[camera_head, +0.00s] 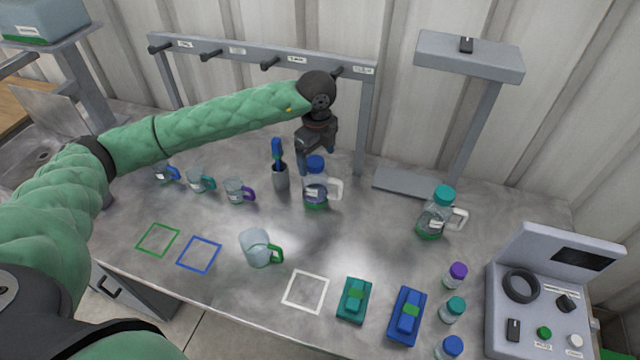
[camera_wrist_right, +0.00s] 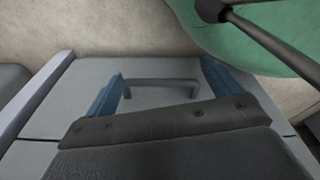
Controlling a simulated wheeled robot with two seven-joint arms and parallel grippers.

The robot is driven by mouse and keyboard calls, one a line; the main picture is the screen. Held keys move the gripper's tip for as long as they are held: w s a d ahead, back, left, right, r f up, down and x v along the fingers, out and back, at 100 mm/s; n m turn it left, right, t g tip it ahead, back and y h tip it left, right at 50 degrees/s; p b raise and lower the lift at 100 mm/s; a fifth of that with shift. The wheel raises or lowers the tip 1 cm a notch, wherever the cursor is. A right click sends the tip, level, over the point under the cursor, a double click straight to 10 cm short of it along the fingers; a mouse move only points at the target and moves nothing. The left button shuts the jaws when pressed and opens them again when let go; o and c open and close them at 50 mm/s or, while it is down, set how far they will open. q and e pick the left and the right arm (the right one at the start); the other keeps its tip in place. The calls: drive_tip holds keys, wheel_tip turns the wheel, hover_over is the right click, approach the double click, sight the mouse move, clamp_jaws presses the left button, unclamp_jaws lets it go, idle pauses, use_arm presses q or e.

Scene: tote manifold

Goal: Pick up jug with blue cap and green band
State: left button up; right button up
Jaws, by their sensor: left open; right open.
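The jug with the blue cap and green band (camera_head: 316,190) stands upright on the bench near the middle in the head view, with a white handle on its right side. My left gripper (camera_head: 304,166) points down at the blue cap from above and slightly left. It is open; the cap seems to be at or between its fingers, but contact cannot be told. A similar jug with a teal cap and green band (camera_head: 433,218) stands further right. My right gripper (camera_wrist_right: 162,85) is open and empty in the right wrist view, facing a grey drawer-like front with a handle.
Small mugs (camera_head: 238,191) stand further left, and a larger green-handled mug (camera_head: 258,250) in front. A hook rail (camera_head: 230,50) stands behind. Bottles and a control box (camera_head: 550,290) are at right.

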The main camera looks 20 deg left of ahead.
sight(317, 162)
use_arm(q)
drive_tip(key=shift+w+f, duration=0.3)
drive_tip(key=shift+f, duration=0.45)
wheel_tip(317, 162, down, 4)
drive_tip(key=shift+s+a+f+b, duration=0.1)
drive_tip(key=shift+b, duration=0.3)
drive_tip(key=shift+f, duration=0.15)
drive_tip(key=c, duration=1.5)
use_arm(e)
drive_tip(key=shift+w+a+r, duration=0.1)
drive_tip(key=shift+w+r, duration=0.05)
drive_tip(key=shift+w, duration=0.75)
